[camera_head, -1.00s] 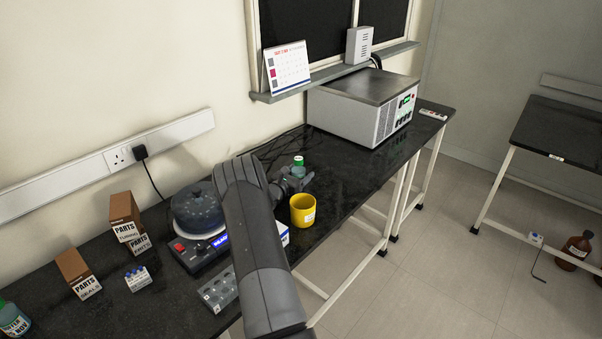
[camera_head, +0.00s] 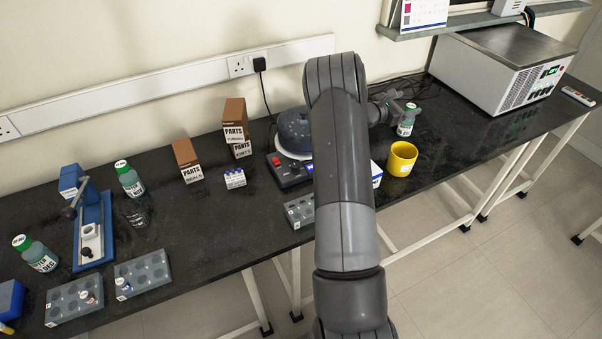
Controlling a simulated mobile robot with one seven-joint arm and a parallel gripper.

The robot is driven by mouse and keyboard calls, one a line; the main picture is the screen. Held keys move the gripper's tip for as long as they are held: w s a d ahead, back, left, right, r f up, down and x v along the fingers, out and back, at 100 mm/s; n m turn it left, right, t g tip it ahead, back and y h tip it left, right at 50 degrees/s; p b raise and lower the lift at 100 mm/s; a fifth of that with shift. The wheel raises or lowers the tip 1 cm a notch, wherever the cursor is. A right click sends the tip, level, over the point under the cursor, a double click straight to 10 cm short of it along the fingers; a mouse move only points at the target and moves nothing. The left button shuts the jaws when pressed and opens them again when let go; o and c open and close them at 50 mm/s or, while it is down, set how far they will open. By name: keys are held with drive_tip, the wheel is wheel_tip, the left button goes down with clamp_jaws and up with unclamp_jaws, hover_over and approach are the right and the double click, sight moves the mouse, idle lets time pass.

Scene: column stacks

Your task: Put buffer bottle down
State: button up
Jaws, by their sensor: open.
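A small clear bottle (camera_head: 407,120) with a green cap and a pale label stands upright on the black bench (camera_head: 330,285), behind the yellow cup. Its label is too small to read. My gripper (camera_head: 397,110) is open at the bottle's left side; I cannot tell whether the fingers still stand around it. My arm hides part of the bench in front. Two similar green-capped bottles with buffer-like labels are at the left: one bottle (camera_head: 130,180) near the wall, one bottle (camera_head: 38,254) farther left, tilted in the picture.
The yellow cup (camera_head: 401,160) stands close in front of the bottle. A dark round device (camera_head: 293,135), parts boxes (camera_head: 236,125), a blue press (camera_head: 92,228) and grey racks (camera_head: 143,273) occupy the left and middle. A large metal instrument (camera_head: 500,70) stands right. Some bench beside the cup is clear.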

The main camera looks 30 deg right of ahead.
drive_tip(key=s+a+r+m+y, duration=0.3)
drive_tip(key=s+a+r+m, duration=0.15)
drive_tip(key=a, duration=0.35)
drive_tip(key=s+a+r+m+g+y, duration=0.1)
drive_tip(key=s+a+r+m+y, duration=0.15)
drive_tip(key=a+r, duration=0.4)
drive_tip(key=s+a+r+m+y, duration=0.2)
drive_tip(key=s+a+r+m, duration=0.25)
drive_tip(key=a, duration=0.45)
drive_tip(key=s+a+m+t+y, duration=0.2)
drive_tip(key=s+a, duration=0.4)
drive_tip(key=a, duration=0.4)
drive_tip(key=s+a+r+m+t+y, duration=0.1)
drive_tip(key=s+a+y, duration=0.3)
drive_tip(key=a, duration=0.7)
drive_tip(key=s+a+m+t+y, duration=0.2)
drive_tip(key=s+a+y, duration=0.2)
drive_tip(key=s+a, duration=0.4)
drive_tip(key=a, duration=0.2)
drive_tip(key=shift+a+r+m+t, duration=0.25)
drive_tip(key=shift+a+m+t, duration=0.05)
drive_tip(key=shift+m, duration=0.05)
